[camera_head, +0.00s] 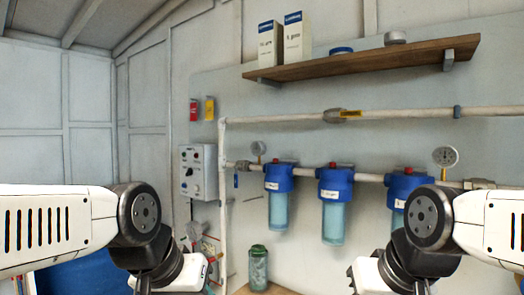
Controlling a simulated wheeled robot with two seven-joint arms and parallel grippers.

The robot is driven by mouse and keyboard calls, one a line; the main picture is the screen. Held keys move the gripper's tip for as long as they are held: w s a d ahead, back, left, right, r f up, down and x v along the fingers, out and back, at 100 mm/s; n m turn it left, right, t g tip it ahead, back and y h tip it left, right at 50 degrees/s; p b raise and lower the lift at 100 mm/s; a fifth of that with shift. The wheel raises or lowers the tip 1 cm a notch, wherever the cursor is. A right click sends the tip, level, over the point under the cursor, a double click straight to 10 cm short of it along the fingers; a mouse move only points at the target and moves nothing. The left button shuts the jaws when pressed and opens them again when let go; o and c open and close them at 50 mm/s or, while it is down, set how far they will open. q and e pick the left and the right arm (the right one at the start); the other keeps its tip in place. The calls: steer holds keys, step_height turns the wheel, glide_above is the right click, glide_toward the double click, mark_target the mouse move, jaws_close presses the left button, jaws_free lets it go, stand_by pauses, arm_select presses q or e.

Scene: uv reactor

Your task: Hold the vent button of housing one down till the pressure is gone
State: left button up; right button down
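Three filter housings with blue caps and clear bluish bowls hang in a row from a pipe on the wall. The left one (278,208), the middle one (333,222) and the right one (400,190) each have a white label too small to read. A red button sits on top of the left cap (274,161), the middle cap (332,165) and the right cap (408,170). My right arm partly hides the right housing. My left gripper (180,277) and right gripper (390,277) are low at the bottom edge, away from the housings; their fingers cannot be made out.
Round gauges sit left (258,148) and right (446,157) of the housings. A control box (198,171) hangs at left. A green canister (258,268) stands below the left housing. A wooden shelf (370,60) holds boxes above. An upper pipe (400,113) crosses the wall.

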arm_select(q)
jaws_close()
stand_by(1.5)
